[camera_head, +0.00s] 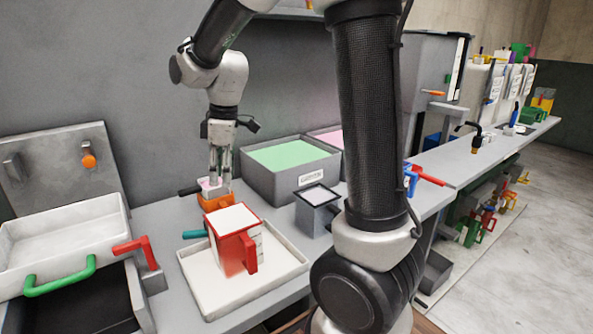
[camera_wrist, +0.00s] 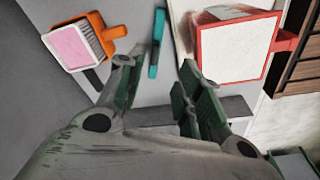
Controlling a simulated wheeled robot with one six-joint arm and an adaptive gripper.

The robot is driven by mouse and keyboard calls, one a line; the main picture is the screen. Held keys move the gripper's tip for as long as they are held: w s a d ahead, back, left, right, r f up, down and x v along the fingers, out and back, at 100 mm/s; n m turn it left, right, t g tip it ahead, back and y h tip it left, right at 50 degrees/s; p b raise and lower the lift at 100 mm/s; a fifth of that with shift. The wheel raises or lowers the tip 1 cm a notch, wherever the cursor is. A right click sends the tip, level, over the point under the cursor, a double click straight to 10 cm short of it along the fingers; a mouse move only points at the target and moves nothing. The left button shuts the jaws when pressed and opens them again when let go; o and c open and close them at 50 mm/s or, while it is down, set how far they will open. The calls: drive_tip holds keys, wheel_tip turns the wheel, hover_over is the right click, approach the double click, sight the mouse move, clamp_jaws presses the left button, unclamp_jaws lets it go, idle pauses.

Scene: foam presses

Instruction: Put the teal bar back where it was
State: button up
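The teal bar (camera_head: 194,234) lies at the back left edge of the pale tray, beside the red box, and is partly hidden in the head view. In the wrist view the teal bar (camera_wrist: 155,50) is a thin stick with a bright teal end, lying between the red box and the orange box. My gripper (camera_head: 219,180) points down behind the bar, close to the orange box. In the wrist view my gripper (camera_wrist: 156,72) has its fingers apart, with the bar's teal end showing in the gap. Nothing is held; the height above the bar is unclear.
The red box (camera_head: 236,240) with a white top stands on the pale tray (camera_head: 200,292). The orange box (camera_head: 216,203) with a pink top is behind. A grey bin (camera_head: 262,183) with green contents and a grey mug-like box (camera_head: 316,218) stand to the right. A white basin (camera_head: 60,240) is left.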

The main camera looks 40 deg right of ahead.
drive_tip(key=s+d+r+m+t, duration=0.1)
drive_tip(key=s+d+r+m, duration=0.1)
drive_tip(key=s, duration=0.5)
drive_tip(key=s+d+r+m+t, duration=0.1)
drive_tip(key=s+d+r+m, duration=0.1)
drive_tip(key=s+d+m, duration=0.3)
drive_tip(key=s+d+r+m+t+h, duration=0.1)
drive_tip(key=s+d+m, duration=0.3)
drive_tip(key=s, duration=0.6)
drive_tip(key=shift+d+r+m, duration=0.25)
drive_tip(key=shift+r+m, duration=0.25)
drive_tip(key=shift+r, duration=0.25)
drive_tip(key=shift+s, duration=0.1)
